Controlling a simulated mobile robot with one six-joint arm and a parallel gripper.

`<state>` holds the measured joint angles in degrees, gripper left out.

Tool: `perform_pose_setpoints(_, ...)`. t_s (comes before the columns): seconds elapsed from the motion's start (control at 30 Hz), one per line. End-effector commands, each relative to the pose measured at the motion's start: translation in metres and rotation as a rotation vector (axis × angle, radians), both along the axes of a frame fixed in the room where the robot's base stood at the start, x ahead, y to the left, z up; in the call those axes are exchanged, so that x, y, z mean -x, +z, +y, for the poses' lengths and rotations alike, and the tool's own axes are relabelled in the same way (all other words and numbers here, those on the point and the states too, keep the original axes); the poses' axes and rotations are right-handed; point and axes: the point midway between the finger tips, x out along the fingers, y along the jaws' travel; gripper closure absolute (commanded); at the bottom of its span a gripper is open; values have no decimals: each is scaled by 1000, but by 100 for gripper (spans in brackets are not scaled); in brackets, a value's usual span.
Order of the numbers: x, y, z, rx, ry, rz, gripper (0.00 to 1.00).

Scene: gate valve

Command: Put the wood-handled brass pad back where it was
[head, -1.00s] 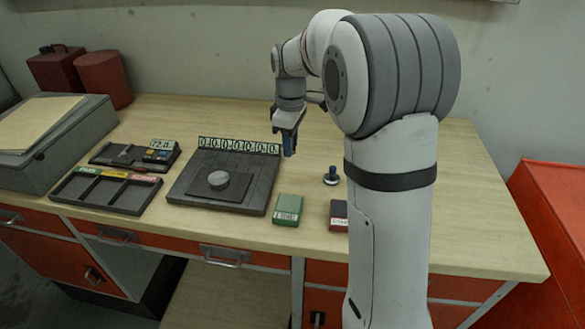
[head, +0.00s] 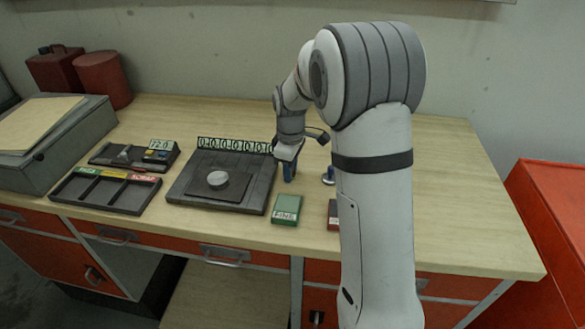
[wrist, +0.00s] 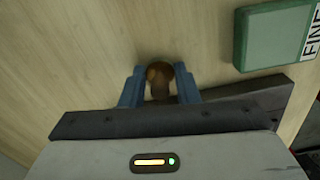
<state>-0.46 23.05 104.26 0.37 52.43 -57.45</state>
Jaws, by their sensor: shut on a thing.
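The wood-handled pad shows in the wrist view as a round brown wooden knob (wrist: 160,76) between the two blue fingers of my gripper (wrist: 160,92). My gripper is shut on this handle. The brass part is hidden below the knob. In the head view my gripper (head: 289,172) is low over the bench, just right of the dark plate with the number display and behind the green FINE box (head: 286,209). The pad cannot be made out in the head view. Whether it touches the bench I cannot tell.
A blue-knobbed pad (head: 328,176) stands right of my gripper, partly behind my arm. A dark red box (head: 333,214) is also partly hidden. The dark plate (head: 190,205) with a grey disc, a three-slot tray (head: 75,205) and a small tool tray (head: 110,160) lie left.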

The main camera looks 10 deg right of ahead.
Motion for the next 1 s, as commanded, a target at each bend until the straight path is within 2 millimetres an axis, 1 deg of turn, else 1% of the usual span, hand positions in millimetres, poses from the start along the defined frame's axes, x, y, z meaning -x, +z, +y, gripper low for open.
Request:
perform_pose_setpoints(0.03,0,-1,0,0,0,0,69)
perform_pose_setpoints(0.27,0,-1,-1,0,-1,0,51)
perform_pose_setpoints(0.47,0,0,-1,0,-1,0,50)
perform_pose_setpoints(0.6,0,6,-1,1,-1,-1,50)
perform_pose_setpoints(0.67,-1,13,-1,0,-2,-4,50)
perform_pose_setpoints(0.77,-1,31,-1,0,-2,-5,50)
perform_pose_setpoints(1.0,0,83,-2,0,-2,-4,50)
